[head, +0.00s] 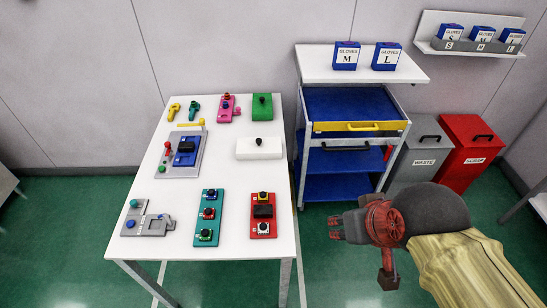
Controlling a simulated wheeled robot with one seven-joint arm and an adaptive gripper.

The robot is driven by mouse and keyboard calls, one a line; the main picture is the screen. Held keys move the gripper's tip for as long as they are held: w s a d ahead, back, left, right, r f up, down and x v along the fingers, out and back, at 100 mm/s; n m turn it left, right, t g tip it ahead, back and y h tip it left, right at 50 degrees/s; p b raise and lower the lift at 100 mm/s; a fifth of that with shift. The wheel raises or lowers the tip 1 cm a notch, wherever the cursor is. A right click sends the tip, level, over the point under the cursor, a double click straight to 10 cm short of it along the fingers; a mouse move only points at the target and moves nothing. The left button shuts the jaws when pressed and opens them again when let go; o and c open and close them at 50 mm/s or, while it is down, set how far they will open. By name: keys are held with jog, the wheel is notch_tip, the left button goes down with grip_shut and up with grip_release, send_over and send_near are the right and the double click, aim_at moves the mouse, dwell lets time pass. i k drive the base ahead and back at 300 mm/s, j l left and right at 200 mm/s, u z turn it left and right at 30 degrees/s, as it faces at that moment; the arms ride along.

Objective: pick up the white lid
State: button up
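The white lid (259,148) lies on the right side of the white table (166,240), towards the back. It is a flat white block with a black knob on its top. My gripper (334,228) is off the table's right edge, in the lower right of the head view, and is apart from the lid. Its fingers point left. They look small and dark, and whether they are open or shut is unclear. I see nothing held in them.
A green lid (262,107) stands behind the white one. A red station (263,215), a teal station (208,218) and a grey fixture (186,153) share the table. A cart (360,127) with a yellow-fronted drawer stands right of the table, with bins (470,150) beyond it.

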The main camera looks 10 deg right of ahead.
aim_at(248, 148)
jog(key=l+u, duration=0.45)
jog(key=l, duration=1.1)
jog(key=i+l+u, duration=0.5)
jog(key=i+l, duration=0.5)
jog(key=i+u, duration=0.15)
jog(key=i, duration=0.85)
